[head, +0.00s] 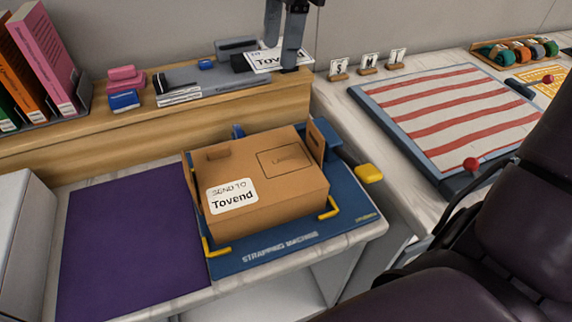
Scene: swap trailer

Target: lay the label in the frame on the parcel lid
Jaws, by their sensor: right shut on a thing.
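The brown parcel (264,206) sits on the blue strapping machine (350,205). Its lid carries a thin dark outlined frame (285,160), with no label in it and a small mark inside. My right gripper (280,57) is at the top of the head view, above the wooden shelf and behind the parcel. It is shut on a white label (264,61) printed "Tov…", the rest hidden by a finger. The label is well apart from the lid. My left gripper is not in view.
A "SEND TO Tovend" sticker (232,197) is on the parcel. Yellow brackets (328,208) hold its base. A purple mat (130,240) lies left. Books (45,55) and stationery (125,80) stand on the shelf. A striped board (448,115) and a dark chair (500,220) are right.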

